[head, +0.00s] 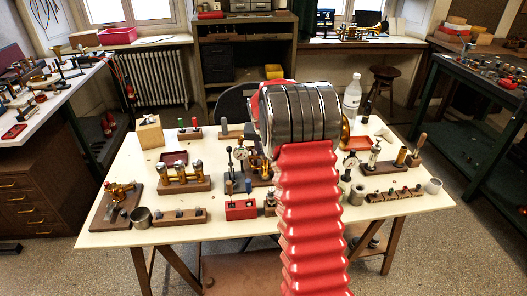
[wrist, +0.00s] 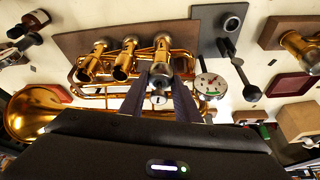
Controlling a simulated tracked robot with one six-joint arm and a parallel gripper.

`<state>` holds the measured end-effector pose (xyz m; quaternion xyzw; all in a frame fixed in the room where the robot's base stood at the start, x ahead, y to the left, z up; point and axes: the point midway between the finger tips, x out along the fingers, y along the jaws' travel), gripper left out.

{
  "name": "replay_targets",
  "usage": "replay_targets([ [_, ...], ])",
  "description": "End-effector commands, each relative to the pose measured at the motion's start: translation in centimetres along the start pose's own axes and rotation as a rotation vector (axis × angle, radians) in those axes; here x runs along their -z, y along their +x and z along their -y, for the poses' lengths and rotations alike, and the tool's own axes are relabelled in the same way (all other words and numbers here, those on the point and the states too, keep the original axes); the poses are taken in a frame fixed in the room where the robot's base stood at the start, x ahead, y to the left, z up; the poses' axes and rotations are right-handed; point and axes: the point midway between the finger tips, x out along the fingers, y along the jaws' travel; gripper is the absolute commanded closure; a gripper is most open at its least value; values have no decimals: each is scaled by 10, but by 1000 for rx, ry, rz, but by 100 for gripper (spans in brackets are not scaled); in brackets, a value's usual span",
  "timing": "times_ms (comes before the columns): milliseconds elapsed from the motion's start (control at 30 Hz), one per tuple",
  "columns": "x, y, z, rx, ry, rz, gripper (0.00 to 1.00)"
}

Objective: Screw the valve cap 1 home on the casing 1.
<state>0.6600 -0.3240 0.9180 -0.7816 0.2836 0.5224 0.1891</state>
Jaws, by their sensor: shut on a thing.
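In the wrist view a brass horn (wrist: 100,88) lies with its three valve casings side by side. My gripper (wrist: 160,92) is at the rightmost casing (wrist: 162,48), its two dark fingers on either side of a small silvery cap (wrist: 160,77). The fingers are shut on this cap, which lines up with the end of that casing. I cannot tell whether its thread is engaged or how far it is seated. The other two casings (wrist: 126,60) and (wrist: 97,65) stand to the left. In the head view my red-sleeved arm hides the gripper, the cap and most of the horn.
A dial gauge (wrist: 211,84) stands close right of the fingers. The bench (head: 235,225) is crowded: a wooden block with brass valves (head: 184,185), a red block (head: 241,210), a grey cup (head: 141,217) and a bottle (head: 352,95).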

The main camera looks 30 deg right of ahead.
Motion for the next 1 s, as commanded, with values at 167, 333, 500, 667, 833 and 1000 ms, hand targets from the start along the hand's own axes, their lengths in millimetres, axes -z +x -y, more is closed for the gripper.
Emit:
replay_targets([
  [167,-1,0,5,-29,77,2,98],
  [333,-1,0,6,-62,159,3,98],
  [500,-1,0,6,-82,207,1,98],
  [667,-2,0,6,-82,209,2,98],
  [833,-2,0,7,-85,217,2,98],
  [1000,-1,0,7,-105,265,2,69],
])
